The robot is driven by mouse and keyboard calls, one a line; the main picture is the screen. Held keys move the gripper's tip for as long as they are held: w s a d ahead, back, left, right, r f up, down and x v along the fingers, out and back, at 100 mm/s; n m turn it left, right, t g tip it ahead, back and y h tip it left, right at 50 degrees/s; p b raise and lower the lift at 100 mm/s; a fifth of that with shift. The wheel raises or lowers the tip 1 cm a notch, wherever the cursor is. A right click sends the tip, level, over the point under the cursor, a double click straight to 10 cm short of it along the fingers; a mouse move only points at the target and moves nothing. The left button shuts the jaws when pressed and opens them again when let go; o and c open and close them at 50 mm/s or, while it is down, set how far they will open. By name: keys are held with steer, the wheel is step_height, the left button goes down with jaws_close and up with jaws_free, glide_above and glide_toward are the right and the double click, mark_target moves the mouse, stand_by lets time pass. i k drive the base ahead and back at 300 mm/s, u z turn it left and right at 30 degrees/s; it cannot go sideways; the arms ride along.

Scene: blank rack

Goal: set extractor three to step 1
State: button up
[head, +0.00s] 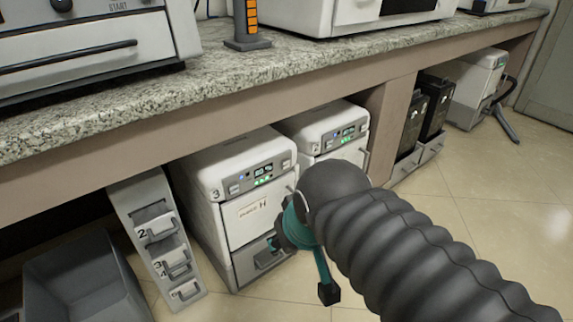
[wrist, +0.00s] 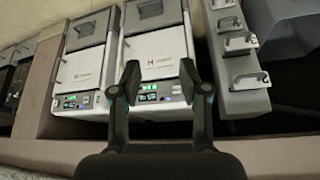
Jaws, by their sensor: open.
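Extractor three (head: 236,195) is a white box under the counter with a "3" on its front edge. It also shows in the wrist view (wrist: 157,50), upside down. Its control panel (head: 258,175) has a small lit display, a blue light and green lights; the display is too small to read surely. A grey drawer with a handle (head: 266,256) is at its base, partly hidden by my gripper. My gripper (wrist: 158,70) is open and empty, its fingers spread before extractor three in the wrist view. It also shows in the head view (head: 300,262), apart from the panel.
A similar white unit (head: 325,130) stands to the right. A grey rack (head: 150,190) with numbered handled slots and a grey bin (head: 80,275) stand left. The granite counter (head: 250,75) overhangs the units. Black units (head: 432,108) stand further right. Tiled floor (head: 480,190) is open in front.

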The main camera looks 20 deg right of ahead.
mark_target(285, 164)
steer(key=z, duration=2.2)
steer(key=k, duration=1.3)
steer(key=u, duration=1.5)
steer(key=i, duration=0.5)
steer(key=z, duration=0.05)
